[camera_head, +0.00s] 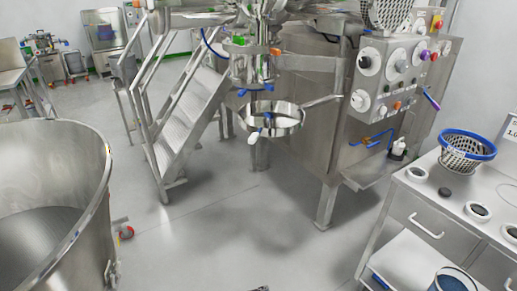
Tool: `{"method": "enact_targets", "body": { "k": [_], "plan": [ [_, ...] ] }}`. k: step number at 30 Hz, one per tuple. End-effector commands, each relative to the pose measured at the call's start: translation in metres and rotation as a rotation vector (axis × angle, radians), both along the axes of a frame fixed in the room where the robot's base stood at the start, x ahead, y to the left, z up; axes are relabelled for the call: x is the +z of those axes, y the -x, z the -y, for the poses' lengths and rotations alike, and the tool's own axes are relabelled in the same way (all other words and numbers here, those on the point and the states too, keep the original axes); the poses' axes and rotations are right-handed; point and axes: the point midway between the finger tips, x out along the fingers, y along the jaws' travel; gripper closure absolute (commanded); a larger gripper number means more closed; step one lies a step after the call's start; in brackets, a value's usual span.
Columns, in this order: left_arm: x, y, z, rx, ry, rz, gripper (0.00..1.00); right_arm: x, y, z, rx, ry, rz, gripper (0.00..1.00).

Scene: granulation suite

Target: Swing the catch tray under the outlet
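The catch tray (286,130) looks like a shallow round steel pan, in the middle of the head view. A bar runs from its right side up towards the steel machine. The outlet (250,70) is the steel pipe end with blue and orange fittings just above the tray in the picture. The tray appears below it and shifted a little right; I cannot tell whether they line up in depth. A small blue part shows inside the tray and a white knob-like part at its lower left. Neither of my grippers can be made out.
A large steel bowl (92,215) fills the lower left. Steel steps (185,115) stand left of the machine (315,100) and its control panel (392,75). A bench (425,205) with a blue-rimmed basket (467,150) is at right. The middle floor (235,220) is clear.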

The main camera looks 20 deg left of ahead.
Motion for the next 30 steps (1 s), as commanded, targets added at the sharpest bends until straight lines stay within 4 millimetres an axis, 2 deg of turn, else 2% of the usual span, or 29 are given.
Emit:
{"method": "enact_targets", "body": {
  "k": [1,2,3,5,6,9,12,15,18,23,30],
  "plan": [
    [0.051,-0.038,0.001,-0.032,-0.061,0.099,1.0,-0.003,0.0,0.0,0.0,0.0,0.0,0.67],
    [0.08,-0.055,0.001,-0.047,-0.104,0.15,1.0,-0.004,0.0,0.0,0.0,0.0,0.0,0.67],
    [0.121,-0.077,-0.001,-0.065,-0.166,0.221,1.0,-0.005,0.0,0.0,0.0,0.0,0.0,0.67],
    [0.183,-0.101,-0.006,-0.079,-0.259,0.32,1.0,-0.006,0.0,0.0,0.0,0.0,0.0,0.67],
    [0.222,-0.113,-0.01,-0.08,-0.319,0.379,1.0,-0.007,0.0,0.0,0.0,0.0,0.0,0.67],
    [0.308,-0.128,-0.022,-0.066,-0.455,0.499,1.0,-0.009,0.0,0.0,0.0,0.0,0.0,0.67],
    [0.37,-0.129,-0.033,-0.04,-0.552,0.577,1.0,-0.01,0.0,0.0,0.0,0.0,0.0,0.67],
    [0.405,-0.127,-0.041,-0.019,-0.612,0.618,1.0,-0.011,0.0,0.0,0.0,0.0,0.0,0.67],
    [0.418,-0.127,-0.044,-0.011,-0.636,0.632,1.0,-0.011,0.0,0.0,0.0,0.0,0.0,0.67],
    [0.419,-0.142,-0.048,-0.011,-0.639,0.632,1.0,-0.009,0.0,0.0,0.0,0.0,0.0,0.67],
    [0.419,-0.182,-0.056,-0.011,-0.636,0.633,1.0,-0.006,0.0,0.0,0.0,0.0,0.0,0.67]
  ]
}}
